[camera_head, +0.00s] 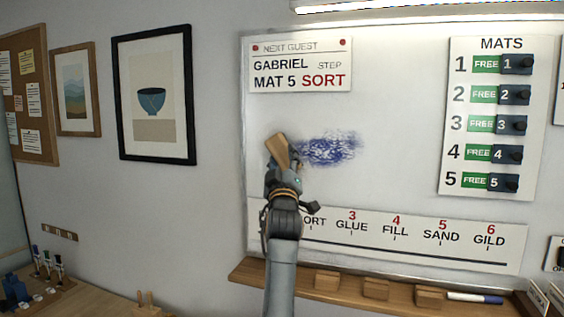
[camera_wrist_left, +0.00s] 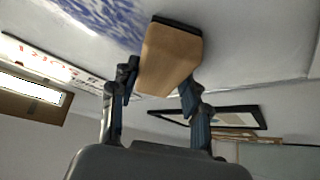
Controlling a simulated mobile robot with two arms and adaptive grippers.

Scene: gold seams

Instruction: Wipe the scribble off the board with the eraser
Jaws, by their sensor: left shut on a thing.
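The whiteboard (camera_head: 400,95) hangs on the wall and carries a blue scribble (camera_head: 330,149) near its middle left. The scribble also shows at the top left of the left wrist view (camera_wrist_left: 108,18). My left gripper (camera_head: 283,172) is shut on the wooden eraser (camera_head: 277,150). In the left wrist view the eraser (camera_wrist_left: 170,58) sits between the two fingers, its dark pad at the board side. The eraser is at the left edge of the scribble; I cannot tell whether the pad touches the board. My right gripper is not in view.
A ledge (camera_head: 350,293) below the board holds wooden blocks and a blue marker (camera_head: 475,297). A step strip (camera_head: 400,236), a guest sign (camera_head: 300,65) and a mats panel (camera_head: 490,118) are on the board. Framed pictures hang at left, beyond the board's edge.

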